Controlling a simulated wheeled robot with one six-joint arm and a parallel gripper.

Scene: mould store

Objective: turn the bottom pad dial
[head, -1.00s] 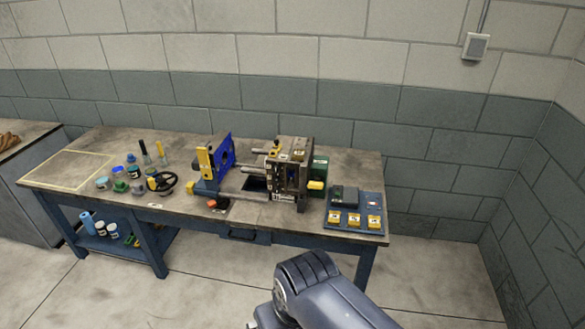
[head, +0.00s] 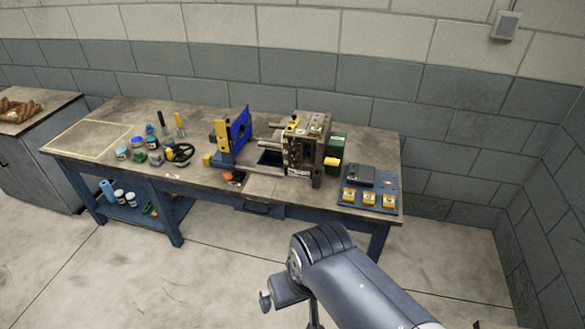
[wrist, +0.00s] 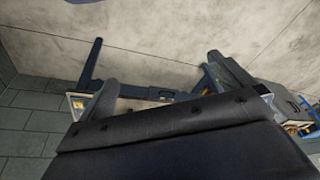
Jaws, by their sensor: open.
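An injection-mould press stands on the bench, with a blue plate (head: 241,130) at left and a dark grey block (head: 303,150) at right. Small light round marks show on the block's front, too small to tell whether they are dials. A blue control panel (head: 383,183) lies at the bench's right end, with a dark box and several yellow pieces (head: 369,199) along its front. I cannot tell which part is the bottom pad dial. My gripper (wrist: 183,97) is open and empty in the wrist view, well short of the bench, its far side partly hidden by its own dark housing.
The bench (head: 215,195) has a drawer and a lower shelf (head: 150,211). Cups, a black handwheel (head: 179,153) and upright tools stand left of the press. A second cabinet (head: 45,170) stands at far left. The floor before the bench is clear.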

